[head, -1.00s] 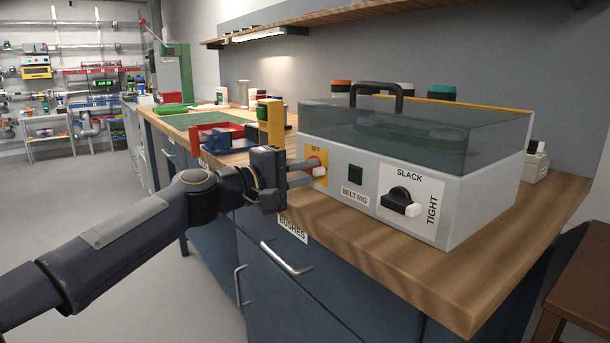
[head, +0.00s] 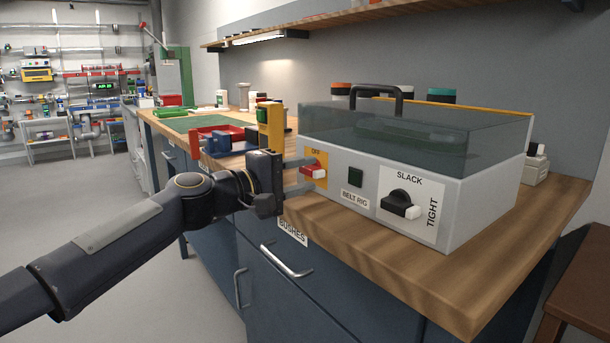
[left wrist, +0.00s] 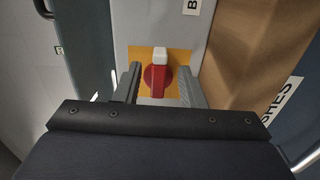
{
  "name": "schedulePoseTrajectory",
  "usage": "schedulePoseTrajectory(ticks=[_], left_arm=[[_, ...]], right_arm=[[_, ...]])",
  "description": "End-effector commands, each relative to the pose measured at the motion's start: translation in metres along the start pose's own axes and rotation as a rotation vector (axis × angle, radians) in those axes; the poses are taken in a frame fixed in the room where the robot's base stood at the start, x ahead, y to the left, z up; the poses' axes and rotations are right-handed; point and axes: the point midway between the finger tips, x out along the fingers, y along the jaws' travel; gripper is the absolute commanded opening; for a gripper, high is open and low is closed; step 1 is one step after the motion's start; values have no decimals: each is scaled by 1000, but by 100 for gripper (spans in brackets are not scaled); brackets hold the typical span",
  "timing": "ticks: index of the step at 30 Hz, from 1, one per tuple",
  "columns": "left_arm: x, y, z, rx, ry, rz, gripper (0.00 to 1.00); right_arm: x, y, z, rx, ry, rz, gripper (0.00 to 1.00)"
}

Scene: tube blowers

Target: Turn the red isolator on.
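The red isolator (head: 311,170) is a red knob with a white-tipped handle on a yellow plate, at the left of the grey machine's front. An OFF label sits above it. The handle lies about level in the head view, its white tip to the right. My left gripper (head: 306,174) is open at the knob, one finger above and one below. In the left wrist view the red isolator (left wrist: 158,82) shows between the open fingers (left wrist: 160,76), with a gap on each side. My right gripper is not in view.
The grey machine (head: 480,198) has a clear lid, a dark square (head: 355,176) and a black SLACK/TIGHT knob (head: 399,203). It stands on a wooden bench (head: 430,275).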

Motion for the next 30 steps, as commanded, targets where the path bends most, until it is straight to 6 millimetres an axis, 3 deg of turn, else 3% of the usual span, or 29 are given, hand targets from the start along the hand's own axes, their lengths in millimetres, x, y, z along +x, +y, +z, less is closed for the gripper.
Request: schedulePoseTrajectory(ticks=[6,12,25,28,30], left_arm=[[-39,0,-1,2,6,0,36],[-65,0,-1,2,3,-1,36],[-72,-1,2,6,0,-5,36],[-81,-12,12,59,1,-59,36],[-98,-32,28,136,1,-145,36]], right_arm=[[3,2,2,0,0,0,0],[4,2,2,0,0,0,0],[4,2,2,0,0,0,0],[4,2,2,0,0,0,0],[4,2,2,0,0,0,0]])
